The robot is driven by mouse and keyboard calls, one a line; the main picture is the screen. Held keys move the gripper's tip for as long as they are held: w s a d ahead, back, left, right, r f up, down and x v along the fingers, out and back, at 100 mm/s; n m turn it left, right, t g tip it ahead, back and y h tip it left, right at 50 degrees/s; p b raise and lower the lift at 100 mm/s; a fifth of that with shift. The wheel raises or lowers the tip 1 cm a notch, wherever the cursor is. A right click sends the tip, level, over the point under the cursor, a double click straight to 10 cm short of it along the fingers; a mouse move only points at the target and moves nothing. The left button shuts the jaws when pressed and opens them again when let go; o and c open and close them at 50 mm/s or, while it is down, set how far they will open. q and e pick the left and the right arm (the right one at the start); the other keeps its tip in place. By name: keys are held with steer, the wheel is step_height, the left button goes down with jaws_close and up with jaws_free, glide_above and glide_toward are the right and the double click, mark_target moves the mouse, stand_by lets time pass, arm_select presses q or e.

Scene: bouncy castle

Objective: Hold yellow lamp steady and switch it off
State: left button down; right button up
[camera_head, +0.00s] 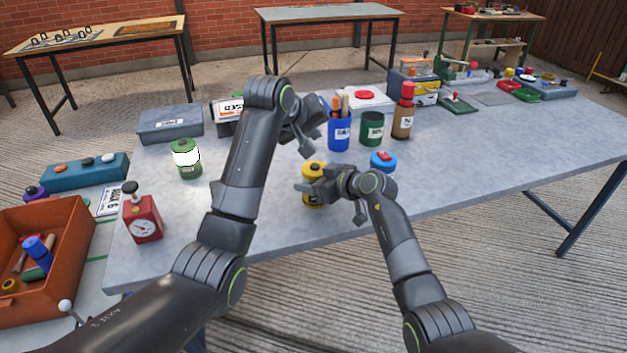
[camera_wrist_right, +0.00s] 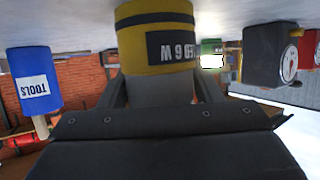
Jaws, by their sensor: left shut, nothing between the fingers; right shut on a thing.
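The yellow lamp (camera_head: 313,170) stands on the grey table near its front edge, with a dark button on its top. My right gripper (camera_head: 318,190) is shut around its body from the front right. In the right wrist view the picture is upside down, and the lamp (camera_wrist_right: 155,22) with its black band and label sits between the two fingers. My left gripper (camera_head: 307,148) is shut and empty, just above and behind the lamp's top, apart from it as far as I can tell. Whether the yellow lamp is lit is unclear.
A green lamp (camera_head: 187,170) with a bright white band stands left. A red gauge box (camera_head: 143,222) is at the front left. A blue tool cup (camera_head: 339,135), green cup (camera_head: 372,130) and brown holder (camera_head: 402,122) stand behind. A blue item with a red top (camera_head: 383,164) is right of the lamp.

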steer(key=o, duration=1.3)
